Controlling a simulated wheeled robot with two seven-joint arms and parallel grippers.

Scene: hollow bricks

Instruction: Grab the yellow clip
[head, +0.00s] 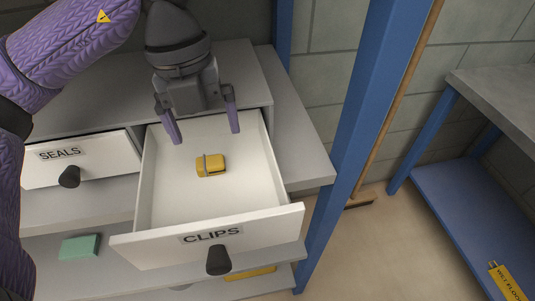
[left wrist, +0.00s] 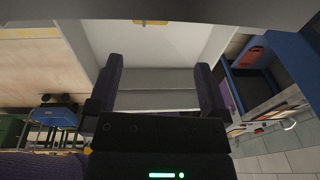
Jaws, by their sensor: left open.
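The yellow clip (head: 211,167) lies on the white floor of the open drawer (head: 170,211) labelled CLIPS. It has a grey band across it. My left gripper (head: 203,128) is open and empty, pointing down over the back part of the drawer. In the head view its two purple fingers are above and behind the clip, apart from it. In the left wrist view the open fingers (left wrist: 157,88) frame pale and grey surfaces, and a small yellow piece (left wrist: 150,21), which looks like the clip, shows at the top. My right gripper is not in view.
A drawer labelled SEALS (head: 84,162), nearly shut, is left of the open one. A blue post (head: 354,130) stands to the right. A green block (head: 80,247) lies on the lower shelf. A dark knob (head: 218,260) sticks out from the CLIPS drawer front.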

